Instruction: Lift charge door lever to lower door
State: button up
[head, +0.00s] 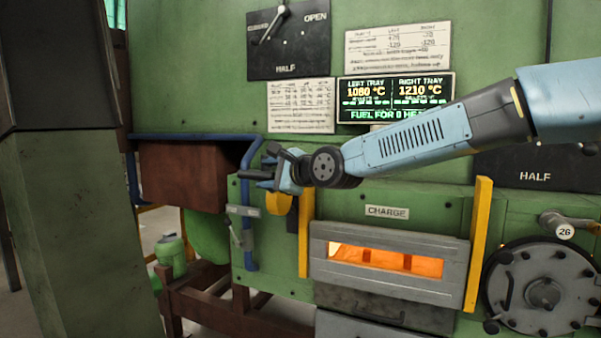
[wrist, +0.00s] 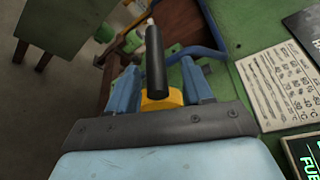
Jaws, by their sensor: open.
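The charge door (head: 390,287) is a grey slab under the CHARGE plate, with orange glow in a slot above its middle. A grey metal lever (head: 236,232) stands on the green panel left of the door, below a small label plate. My gripper (head: 262,172) is at the panel's upper left, above that lever, pointing left with its jaws open. In the wrist view, a black grip (wrist: 156,65) with a pale metal end shows between the two blue fingers. I cannot tell whether they touch it. A yellow block (wrist: 162,100) sits low between the fingers.
Yellow guide posts (head: 305,235) flank the door. A blue pipe (head: 247,205) runs beside the lever, and a brown box (head: 185,175) is left of my gripper. A round bolted hatch (head: 540,290) is at right. A dial (head: 288,38) reads CLOSED, HALF, OPEN.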

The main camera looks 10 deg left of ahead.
jog(key=v, duration=1)
jog(key=shift+d, duration=0.25)
dwell(0.4)
dwell(0.4)
